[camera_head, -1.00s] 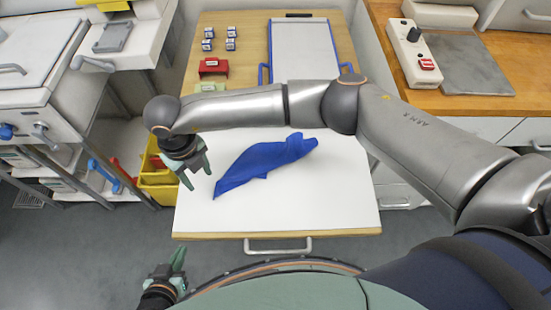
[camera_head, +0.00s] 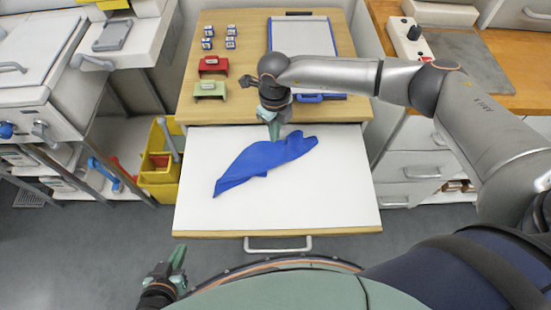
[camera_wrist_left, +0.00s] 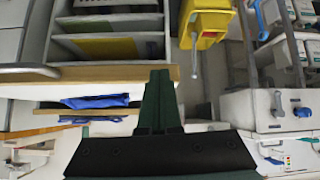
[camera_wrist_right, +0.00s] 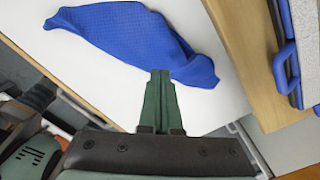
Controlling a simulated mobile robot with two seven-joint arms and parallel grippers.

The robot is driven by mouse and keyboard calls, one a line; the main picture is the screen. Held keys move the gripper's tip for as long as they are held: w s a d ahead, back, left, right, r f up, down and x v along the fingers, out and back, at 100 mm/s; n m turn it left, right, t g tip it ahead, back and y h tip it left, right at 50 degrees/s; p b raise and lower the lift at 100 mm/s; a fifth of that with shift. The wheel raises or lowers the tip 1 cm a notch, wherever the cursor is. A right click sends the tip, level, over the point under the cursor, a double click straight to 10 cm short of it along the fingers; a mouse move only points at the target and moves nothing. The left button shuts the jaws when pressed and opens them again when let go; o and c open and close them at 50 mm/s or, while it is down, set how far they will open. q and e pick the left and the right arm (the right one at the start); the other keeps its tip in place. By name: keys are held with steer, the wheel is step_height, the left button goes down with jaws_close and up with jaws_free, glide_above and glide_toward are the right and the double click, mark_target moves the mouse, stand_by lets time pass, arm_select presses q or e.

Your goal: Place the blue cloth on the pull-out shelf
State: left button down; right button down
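The blue cloth (camera_head: 264,160) lies crumpled on the white pull-out shelf (camera_head: 330,205), clear of its front edge. It also shows in the right wrist view (camera_wrist_right: 130,35) and edge-on in the left wrist view (camera_wrist_left: 95,101). My right gripper (camera_head: 274,132) points down at the cloth's far edge. In the right wrist view its fingers (camera_wrist_right: 160,75) are together and overlap the cloth's edge; no cloth shows clearly pinched, and I cannot tell whether they touch it. My left gripper (camera_head: 180,252) is low in front of the shelf's left corner, shut and empty (camera_wrist_left: 158,75).
Behind the shelf, the wooden worktop holds a clipboard-like board (camera_head: 300,38), a red holder (camera_head: 213,65), a green holder (camera_head: 210,89) and several small boxes. A yellow bin (camera_head: 160,175) stands left of the shelf. The shelf's front part is bare.

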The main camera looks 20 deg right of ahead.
steer(key=w+d+f, duration=0.1)
steer(key=d, duration=0.2)
steer(key=w+d+f, duration=0.1)
steer(key=d, duration=0.2)
steer(key=w+d+f, duration=0.1)
steer(key=d, duration=0.2)
steer(key=shift+w+d+f, duration=0.15)
steer(key=shift+w+d, duration=0.1)
steer(key=shift+d, duration=0.15)
steer(key=shift+f, duration=0.4)
steer(key=shift+f, duration=0.1)
step_height(320, 180, down, 4)
steer(key=b, duration=0.3)
steer(key=shift+r, duration=0.25)
